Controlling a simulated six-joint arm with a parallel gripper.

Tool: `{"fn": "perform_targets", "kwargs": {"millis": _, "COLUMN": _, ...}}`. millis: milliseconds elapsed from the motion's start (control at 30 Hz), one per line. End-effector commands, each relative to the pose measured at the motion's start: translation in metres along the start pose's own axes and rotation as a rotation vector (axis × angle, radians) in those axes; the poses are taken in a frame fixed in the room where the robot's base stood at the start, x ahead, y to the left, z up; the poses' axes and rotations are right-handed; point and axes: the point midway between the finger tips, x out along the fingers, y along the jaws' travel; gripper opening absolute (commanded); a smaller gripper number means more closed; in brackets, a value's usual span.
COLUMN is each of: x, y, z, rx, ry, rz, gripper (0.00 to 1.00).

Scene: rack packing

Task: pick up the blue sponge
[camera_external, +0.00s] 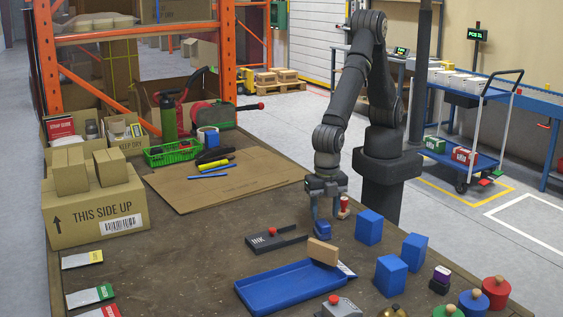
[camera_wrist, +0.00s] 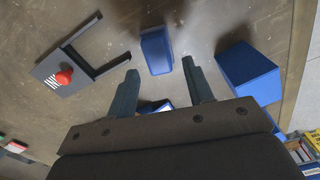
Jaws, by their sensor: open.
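The blue sponge (camera_external: 322,229) is a small blue block on the brown table in the external view. My gripper (camera_external: 325,212) points down at it, with its fingers just above or around its top; the exact contact cannot be told. In the wrist view a blue block (camera_wrist: 156,50), which looks like the sponge, lies ahead of the fingertips and between their lines. My gripper (camera_wrist: 160,78) is open there, with nothing held between its fingers.
A blue box (camera_external: 369,227) stands to the right. A blue tray (camera_external: 285,288) with a tan block (camera_external: 322,252) at its edge lies in front. Cardboard (camera_external: 220,180) lies behind left.

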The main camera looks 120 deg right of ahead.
Motion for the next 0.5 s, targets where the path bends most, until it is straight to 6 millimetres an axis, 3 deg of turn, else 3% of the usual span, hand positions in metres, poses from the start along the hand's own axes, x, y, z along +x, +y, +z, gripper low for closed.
{"fn": "perform_targets", "kwargs": {"millis": 233, "x": 0.015, "y": 0.001, "z": 0.002, "rx": 0.001, "ry": -0.001, "rz": -0.001, "gripper": 0.47}}
{"fn": "perform_targets", "kwargs": {"millis": 500, "x": 0.053, "y": 0.003, "z": 0.005, "rx": 0.001, "ry": -0.002, "rz": -0.002, "gripper": 0.47}}
